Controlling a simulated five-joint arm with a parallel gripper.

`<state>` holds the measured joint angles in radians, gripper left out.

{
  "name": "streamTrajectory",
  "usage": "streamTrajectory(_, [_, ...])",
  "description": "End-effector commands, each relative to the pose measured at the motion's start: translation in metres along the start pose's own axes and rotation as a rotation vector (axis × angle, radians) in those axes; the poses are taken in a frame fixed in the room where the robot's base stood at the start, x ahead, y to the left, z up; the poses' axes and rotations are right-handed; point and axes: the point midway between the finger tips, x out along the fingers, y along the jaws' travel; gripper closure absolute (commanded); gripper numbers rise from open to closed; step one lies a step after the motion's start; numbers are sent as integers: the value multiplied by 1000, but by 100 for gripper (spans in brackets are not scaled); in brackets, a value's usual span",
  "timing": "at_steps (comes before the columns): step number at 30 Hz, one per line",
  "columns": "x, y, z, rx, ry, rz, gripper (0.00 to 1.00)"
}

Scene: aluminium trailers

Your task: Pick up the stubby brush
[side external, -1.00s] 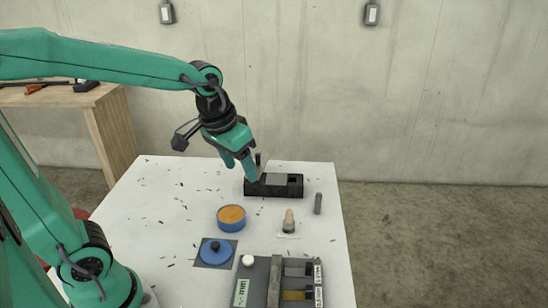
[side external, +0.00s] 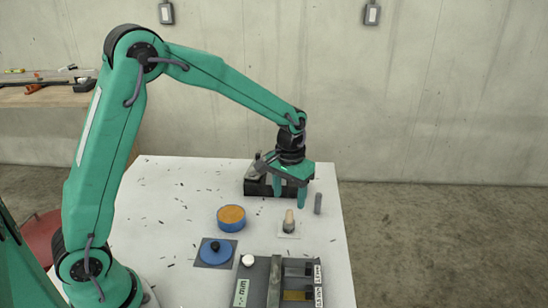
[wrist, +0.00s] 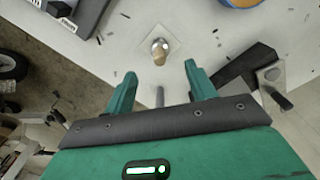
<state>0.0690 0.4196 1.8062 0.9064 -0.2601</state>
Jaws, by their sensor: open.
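The stubby brush (side external: 289,222), with a pale wooden handle, stands upright on a small pale square pad (side external: 283,236). In the wrist view, the brush (wrist: 159,52) shows ahead of the fingers, roughly centred between them. My gripper (side external: 290,199) points down with its fingers apart and nothing between them. It is above the table, behind the brush and in front of the black block. The fingers also show in the wrist view (wrist: 160,76). The lower part of the brush is hard to make out.
A grey cylinder (side external: 318,204) stands close right of my gripper. A black block (side external: 256,187) lies behind it. A blue tin with orange contents (side external: 231,225) and a blue knobbed lid (side external: 215,250) are left. A grey compartment tray (side external: 260,275) is in front.

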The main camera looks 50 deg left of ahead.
Motion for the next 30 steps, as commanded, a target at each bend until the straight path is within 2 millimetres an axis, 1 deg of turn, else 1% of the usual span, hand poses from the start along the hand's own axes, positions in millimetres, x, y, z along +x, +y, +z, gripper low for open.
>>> streamTrajectory(3, [6,2,-3,-3,-8,-2,44])
streamTrajectory(11, [11,2,-3,-4,-10,-3,44])
streamTrajectory(18, [30,1,-2,-4,-12,-3,44])
streamTrajectory(26, [34,1,-3,-4,-9,-2,44])
streamTrajectory(30, [42,1,-2,-4,-12,-3,44])
